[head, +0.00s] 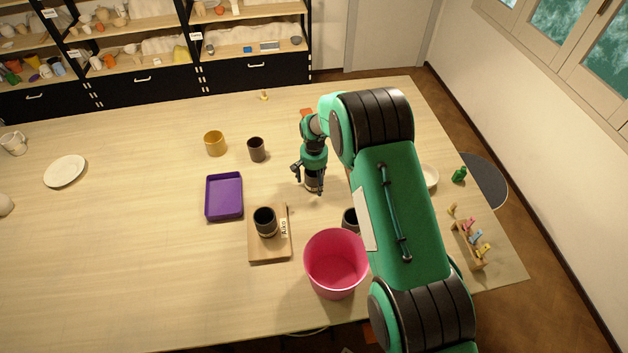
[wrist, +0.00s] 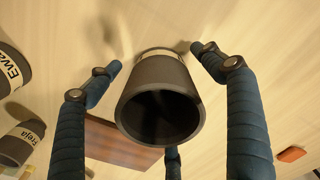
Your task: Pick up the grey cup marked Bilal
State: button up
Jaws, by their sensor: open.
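A dark grey cup (wrist: 158,95) stands between the spread fingers of my gripper (head: 309,188) in the wrist view, with its open mouth facing the camera. A pale band shows near its far end, but no name on it can be read. In the head view this cup (head: 313,184) is partly hidden by my gripper, which is open around it; no finger clearly presses on it. In the wrist view, a cup marked Ewa (wrist: 12,72) and a cup marked Freja (wrist: 20,143) are at the left. No readable Bilal mark shows.
A dark cup stands on a wooden board (head: 256,253) with an Aiko label (head: 284,227). Nearby are a pink bucket (head: 336,263), a purple tray (head: 224,212), a yellow cup (head: 215,144), a brown cup (head: 257,150) and another dark cup (head: 350,220). The table's left is mostly clear.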

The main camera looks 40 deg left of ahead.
aim_at(314, 175)
jog(key=c, duration=1.5)
jog(key=shift+o, duration=0.2)
jog(key=shift+r, duration=0.2)
jog(key=shift+r+b, duration=0.3)
jog(key=shift+r, duration=0.55)
jog(key=shift+s+d+r, duration=0.1)
jog(key=shift+r, duration=0.65)
jog(key=s+d+b, duration=0.1)
jog(key=s+d, duration=0.2)
jog(key=s+d+r, duration=0.1)
jog(key=s+d, duration=0.3)
jog(key=s+d+b, duration=0.1)
jog(key=s+d, duration=0.2)
jog(key=d, duration=0.1)
jog(key=shift+s+d+r+b, duration=0.2)
jog(key=shift+s+d+b, duration=0.05)
jog(key=shift+s+b, duration=0.1)
